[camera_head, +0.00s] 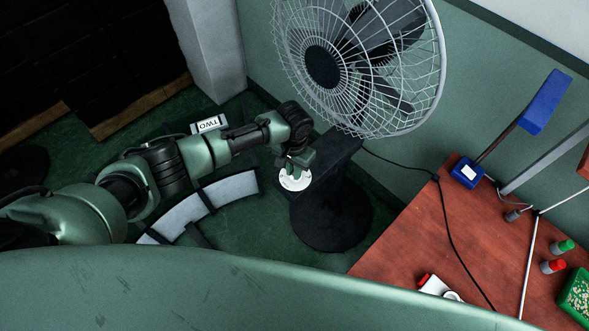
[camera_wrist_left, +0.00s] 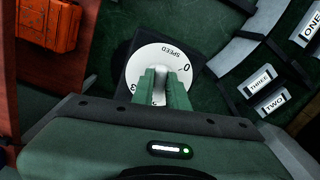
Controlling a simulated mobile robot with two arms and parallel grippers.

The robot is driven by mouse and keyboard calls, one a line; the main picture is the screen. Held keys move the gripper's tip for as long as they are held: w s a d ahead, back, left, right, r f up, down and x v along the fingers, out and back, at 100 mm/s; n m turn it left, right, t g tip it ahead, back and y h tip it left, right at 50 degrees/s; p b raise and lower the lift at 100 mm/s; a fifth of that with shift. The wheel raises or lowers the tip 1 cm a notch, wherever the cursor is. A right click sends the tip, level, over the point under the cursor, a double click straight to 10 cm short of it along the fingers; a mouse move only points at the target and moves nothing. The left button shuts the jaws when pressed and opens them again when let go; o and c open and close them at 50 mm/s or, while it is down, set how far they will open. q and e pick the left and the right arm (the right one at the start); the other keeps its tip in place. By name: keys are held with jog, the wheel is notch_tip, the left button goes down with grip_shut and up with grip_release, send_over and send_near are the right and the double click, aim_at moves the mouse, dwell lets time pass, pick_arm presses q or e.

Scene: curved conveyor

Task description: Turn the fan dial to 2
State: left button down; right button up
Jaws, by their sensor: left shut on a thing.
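The fan (camera_head: 355,65) stands by the wall on a dark column with a round dark base (camera_head: 330,215). Its white round dial (camera_head: 296,181) sits on the front of the column. My right gripper is not in view.
A curved conveyor (camera_head: 205,200) lies left of the fan. Labels ONE (camera_wrist_left: 312,28), THREE (camera_wrist_left: 260,82) and TWO (camera_wrist_left: 274,102) show beside it. A red-brown table (camera_head: 440,240) with a blue lamp (camera_head: 545,100) stands at right. A cable runs from the fan over the table.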

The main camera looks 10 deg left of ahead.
pick_arm(q)
jog(key=m, duration=0.4)
jog(key=shift+w+a+m, duration=0.1)
jog(key=shift+m, duration=0.2)
jog(key=m, duration=0.4)
jog(key=shift+w+a+m, duration=0.1)
jog(key=shift+w+m, duration=0.05)
jog(key=shift+m, duration=0.15)
jog(key=m+b, duration=0.1)
jog(key=m, duration=0.3)
jog(key=shift+w+m, duration=0.15)
jog(key=shift+m, duration=0.15)
jog(key=shift+w+m+b, duration=0.15)
jog(key=shift+m+b, duration=0.35)
jog(key=shift+m, duration=1.3)
jog(key=c, duration=1.4)
grip_release()
jog(key=shift+r, duration=0.1)
